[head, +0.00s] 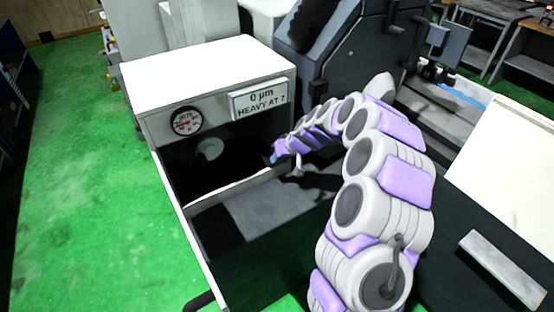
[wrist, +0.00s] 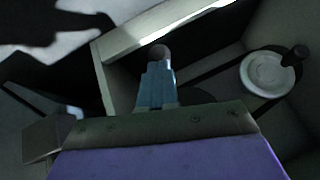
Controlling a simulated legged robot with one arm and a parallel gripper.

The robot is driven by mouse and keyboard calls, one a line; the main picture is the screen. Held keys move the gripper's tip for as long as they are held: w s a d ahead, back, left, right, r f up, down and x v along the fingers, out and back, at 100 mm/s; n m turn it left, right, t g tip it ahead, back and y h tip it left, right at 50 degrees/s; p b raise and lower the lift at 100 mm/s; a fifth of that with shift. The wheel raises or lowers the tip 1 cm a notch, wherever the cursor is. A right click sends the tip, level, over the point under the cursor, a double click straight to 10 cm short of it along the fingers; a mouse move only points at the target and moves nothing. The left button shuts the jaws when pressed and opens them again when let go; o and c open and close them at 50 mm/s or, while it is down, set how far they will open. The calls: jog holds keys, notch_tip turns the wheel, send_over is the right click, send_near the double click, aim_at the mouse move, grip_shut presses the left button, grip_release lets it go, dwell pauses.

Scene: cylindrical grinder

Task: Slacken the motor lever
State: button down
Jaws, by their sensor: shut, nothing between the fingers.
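My gripper (wrist: 157,72) shows in the wrist view as blue fingers, shut with nothing between them. A dark round knob (wrist: 160,51) shows right at the fingertips; it may be the end of the motor lever, whose shaft is hidden. I cannot tell whether the fingers touch it. In the head view my gripper (head: 274,157) is inside the open bay under the gauge panel, at its right side. A pale round pulley (wrist: 267,74) with dark belt-like bands is to the right in the wrist view. A pale disc (head: 209,148) also shows in the bay in the head view.
The white cabinet (head: 205,75) roofs the bay, with a dial gauge (head: 187,121) and a sign (head: 260,100) on its front. A pale rail (wrist: 150,28) crosses above the fingers. The dark grinder housing (head: 350,60) stands behind. Green floor (head: 80,200) is clear at left.

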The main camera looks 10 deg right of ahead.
dwell(0.3)
jog(key=s+d+r+p, duration=0.1)
jog(key=d+r, duration=0.1)
jog(key=r, duration=0.4)
jog(key=s+d+r+p, duration=0.2)
jog(key=r, duration=0.4)
jog(key=s+a+r+n+g, duration=0.15)
jog(key=s+a+r, duration=0.25)
jog(key=s+a, duration=0.45)
jog(key=s+d+m+g+h, duration=0.1)
jog(key=s+g+h, duration=0.1)
jog(key=s, duration=1.6)
jog(key=s+d+m+g+h, duration=0.1)
jog(key=s+m+g+h, duration=0.1)
jog(key=s, duration=1.6)
jog(key=shift+s+d+g, duration=0.3)
jog(key=shift+s+g, duration=0.05)
jog(key=shift+g, duration=0.5)
